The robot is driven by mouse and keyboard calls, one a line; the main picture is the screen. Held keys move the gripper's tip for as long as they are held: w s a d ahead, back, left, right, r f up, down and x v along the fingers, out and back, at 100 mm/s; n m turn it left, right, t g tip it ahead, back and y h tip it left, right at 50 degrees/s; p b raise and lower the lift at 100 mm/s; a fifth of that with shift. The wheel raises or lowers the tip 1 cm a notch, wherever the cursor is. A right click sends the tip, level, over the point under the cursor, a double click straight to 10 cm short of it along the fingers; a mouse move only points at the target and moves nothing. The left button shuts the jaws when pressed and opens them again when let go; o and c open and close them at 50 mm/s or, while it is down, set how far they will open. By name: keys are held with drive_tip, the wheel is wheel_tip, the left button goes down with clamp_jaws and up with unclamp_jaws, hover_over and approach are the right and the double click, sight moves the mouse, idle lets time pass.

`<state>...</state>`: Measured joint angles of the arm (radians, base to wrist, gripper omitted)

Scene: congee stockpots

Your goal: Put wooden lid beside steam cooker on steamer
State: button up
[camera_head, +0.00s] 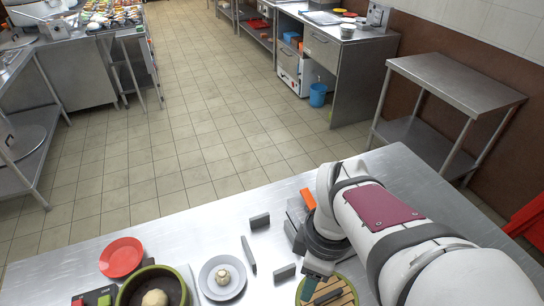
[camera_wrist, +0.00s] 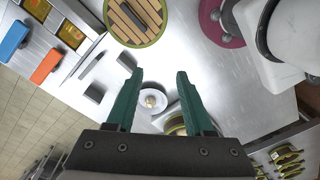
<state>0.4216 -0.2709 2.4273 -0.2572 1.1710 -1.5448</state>
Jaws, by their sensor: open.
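The wooden lid (camera_head: 346,288) is round and slatted, with a green rim and a dark bar handle. It lies flat at the bottom of the head view and at the top of the wrist view (camera_wrist: 146,32). The steam cooker (camera_head: 184,290) is a dark pot with a green rim, a pale bun inside, cut by the head view's bottom edge. In the wrist view a green-rimmed part (camera_wrist: 177,124) shows behind my right finger. My gripper (camera_wrist: 157,74) is open and empty, its teal fingers apart. In the head view it overlaps the lid's left edge.
A grey plate (camera_head: 208,272) with a bun lies between cooker and lid. An orange plate (camera_head: 122,257) is behind the cooker. Grey blocks (camera_head: 259,221) stand on the steel table, with one thin bar (camera_head: 248,255). Orange-topped items (camera_wrist: 47,64) and food trays sit beside the lid.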

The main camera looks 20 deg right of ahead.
sight(329, 295)
drive_tip(key=d+f+n, duration=0.2)
drive_tip(key=d+n, duration=0.6)
drive_tip(key=n, duration=0.1)
drive_tip(key=shift+h, duration=0.3)
drive_tip(key=f, duration=1)
drive_tip(key=a+f, duration=0.1)
drive_tip(key=f, duration=0.4)
drive_tip(key=shift+w+f, duration=0.3)
drive_tip(key=shift+f, duration=0.05)
clamp_jaws()
